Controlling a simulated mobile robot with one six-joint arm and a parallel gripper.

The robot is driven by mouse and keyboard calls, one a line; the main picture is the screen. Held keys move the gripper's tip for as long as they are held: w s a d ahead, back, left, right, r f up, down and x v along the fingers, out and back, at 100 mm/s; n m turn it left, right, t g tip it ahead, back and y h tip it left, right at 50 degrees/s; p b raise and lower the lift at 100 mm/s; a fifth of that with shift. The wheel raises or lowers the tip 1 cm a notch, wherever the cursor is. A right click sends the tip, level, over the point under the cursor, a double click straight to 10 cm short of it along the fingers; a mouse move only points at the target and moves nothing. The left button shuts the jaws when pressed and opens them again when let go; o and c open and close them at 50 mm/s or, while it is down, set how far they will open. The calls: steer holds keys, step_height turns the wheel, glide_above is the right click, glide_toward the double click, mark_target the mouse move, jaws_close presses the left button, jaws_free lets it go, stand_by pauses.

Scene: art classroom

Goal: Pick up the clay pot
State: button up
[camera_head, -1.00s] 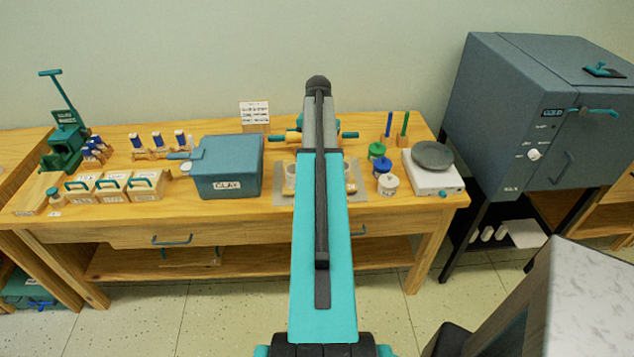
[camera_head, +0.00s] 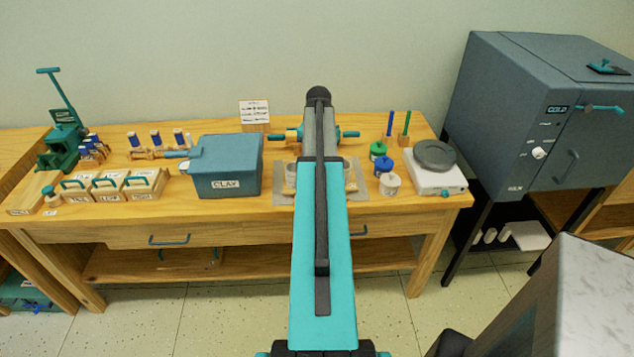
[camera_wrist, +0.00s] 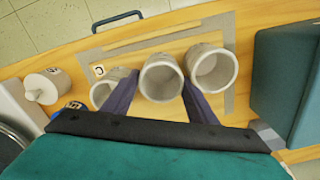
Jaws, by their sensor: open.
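Three pale grey clay pots stand in a row in the wrist view: a middle pot (camera_wrist: 161,78), a right pot (camera_wrist: 214,69) and a left pot (camera_wrist: 112,88). My gripper (camera_wrist: 160,82) is open, with one dark finger on each side of the middle pot. The left finger overlaps the left pot in the picture, and the right finger lies at the gap before the right pot. I cannot tell whether the fingers touch any pot. In the head view my arm hides the gripper and most of the pots.
The pots stand on a grey-bordered mat (camera_head: 360,190) on the wooden table (camera_head: 235,210). A blue-grey clay bin (camera_head: 225,170) is to the left. Lidded jars (camera_head: 385,166), a white jar (camera_wrist: 45,86) and a scale (camera_head: 437,180) are to the right in the head view.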

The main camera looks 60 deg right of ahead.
steer(key=shift+f, duration=0.35)
stand_by(0.3)
steer(key=c, duration=0.8)
steer(key=shift+r, duration=0.15)
steer(key=shift+r+b, duration=0.7)
steer(key=shift+r, duration=0.9)
steer(key=s+a+b, duration=0.1)
steer(key=s+a, duration=0.2)
steer(key=s, duration=0.1)
steer(key=s+a+r+b, duration=0.1)
steer(key=s+a, duration=0.3)
steer(key=s+a+b, duration=0.1)
steer(key=s+a, duration=0.2)
steer(key=s, duration=0.1)
steer(key=shift+s+a+r, duration=0.1)
steer(key=shift+a+r, duration=0.05)
steer(key=shift+r, duration=0.15)
